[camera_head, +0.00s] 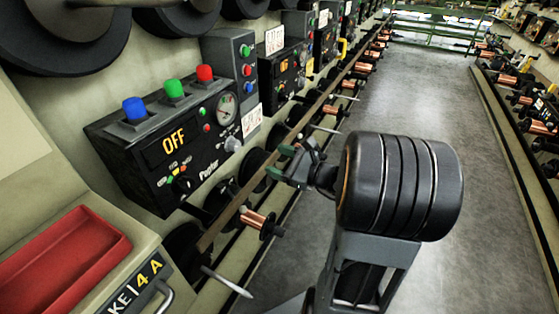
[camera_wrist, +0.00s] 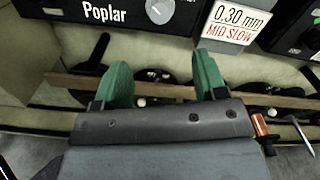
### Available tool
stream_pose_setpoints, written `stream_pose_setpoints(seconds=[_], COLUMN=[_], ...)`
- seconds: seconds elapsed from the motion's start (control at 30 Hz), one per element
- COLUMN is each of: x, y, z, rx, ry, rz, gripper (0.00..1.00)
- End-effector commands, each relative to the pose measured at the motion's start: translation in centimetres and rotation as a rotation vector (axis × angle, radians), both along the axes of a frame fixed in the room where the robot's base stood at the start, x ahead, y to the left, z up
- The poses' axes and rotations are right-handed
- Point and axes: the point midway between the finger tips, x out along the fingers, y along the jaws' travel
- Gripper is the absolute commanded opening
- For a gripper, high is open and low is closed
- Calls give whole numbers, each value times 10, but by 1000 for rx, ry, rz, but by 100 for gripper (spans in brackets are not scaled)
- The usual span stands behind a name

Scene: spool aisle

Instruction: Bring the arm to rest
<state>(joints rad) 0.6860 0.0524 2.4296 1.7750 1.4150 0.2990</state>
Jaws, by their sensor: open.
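My gripper (camera_head: 281,161) is raised over the aisle floor, to the right of the black control box (camera_head: 168,148) in the head view. In the wrist view its two green fingertips (camera_wrist: 164,82) stand well apart with nothing between them. The arm reaches towards the row of machines, and its large dark joint fills the middle right of the head view. Beyond the fingers, the wrist view shows the lower edge of the box marked "Poplar" and a wooden rail (camera_wrist: 165,91).
The box shows "OFF" and carries blue, green and red buttons. A red tray (camera_head: 70,262) lies at lower left. Copper spools (camera_head: 258,220) and pale spindles (camera_head: 227,282) stick out along the rail. The grey aisle floor (camera_head: 425,105) is clear; more spools line the right side.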

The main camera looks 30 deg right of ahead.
Motion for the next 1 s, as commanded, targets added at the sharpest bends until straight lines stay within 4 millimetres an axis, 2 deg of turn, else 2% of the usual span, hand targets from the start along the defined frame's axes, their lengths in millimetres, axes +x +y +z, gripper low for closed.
stream_pose_setpoints(seconds=[0.27,0.37,0.47,0.6,0.7,0.83,1.0], x=[0,-3,-15,-52,-83,-113,-126], y=[1,15,47,99,118,118,101], z=[1,11,31,62,81,108,148], rx=[-5,-55,-193,-540,-841,-1231,-1662], ry=[1,10,30,38,5,-83,-232], rz=[5,60,197,499,724,970,1186], gripper=[65,65,65,65,65,65,65])
